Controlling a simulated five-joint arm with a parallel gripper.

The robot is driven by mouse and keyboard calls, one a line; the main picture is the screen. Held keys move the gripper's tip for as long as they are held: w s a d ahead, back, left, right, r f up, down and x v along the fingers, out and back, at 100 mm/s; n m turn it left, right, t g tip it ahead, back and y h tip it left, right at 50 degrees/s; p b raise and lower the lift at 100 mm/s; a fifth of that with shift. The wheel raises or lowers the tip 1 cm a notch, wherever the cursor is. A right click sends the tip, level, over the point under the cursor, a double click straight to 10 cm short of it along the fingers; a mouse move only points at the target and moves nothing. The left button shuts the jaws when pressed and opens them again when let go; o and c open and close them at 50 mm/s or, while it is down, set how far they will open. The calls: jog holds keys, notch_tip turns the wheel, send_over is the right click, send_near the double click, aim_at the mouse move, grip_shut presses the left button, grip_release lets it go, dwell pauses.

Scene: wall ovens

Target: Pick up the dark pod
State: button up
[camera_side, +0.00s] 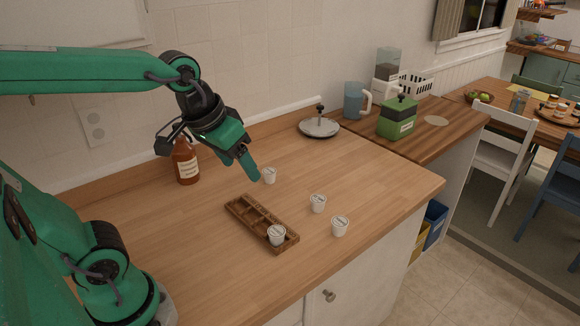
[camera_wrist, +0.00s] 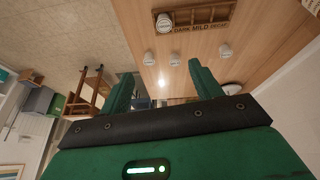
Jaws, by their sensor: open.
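Several white pods with printed lids are in view; I cannot read which is the dark one. In the side view, one loose pod (camera_side: 269,175) stands close to my gripper, and two more, a middle pod (camera_side: 318,203) and a right pod (camera_side: 340,225), stand on the counter. Another pod (camera_side: 277,234) sits in the near end compartment of the wooden rack (camera_side: 240,210). The rack also shows in the wrist view (camera_wrist: 205,14), its edge lettered DARK, MILD and a third word. My gripper (camera_side: 250,172) is open and empty above the counter; its fingers spread wide in the wrist view (camera_wrist: 162,87).
A brown bottle (camera_side: 187,162) stands behind my gripper, near the wall. A round grey disc with a knob (camera_side: 319,127) lies at the back. A green machine (camera_side: 397,118) and a blue jug (camera_side: 354,101) stand farther right. The counter right of the loose pods is clear up to its edge.

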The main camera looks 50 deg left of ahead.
jog(key=w+d+n+g, duration=0.1)
jog(key=w+n, duration=0.1)
jog(key=w, duration=0.6)
jog(key=n+g, duration=0.3)
jog(key=n, duration=0.2)
send_near(340, 221)
jog(key=shift+a, duration=0.15)
jog(key=shift+w+f+g, duration=0.2)
jog(key=shift+f+g, duration=0.1)
jog(key=shift+f, duration=0.15)
jog(key=shift+d+f, duration=0.2)
jog(key=shift+f, duration=3.7)
jog(key=c, duration=1)
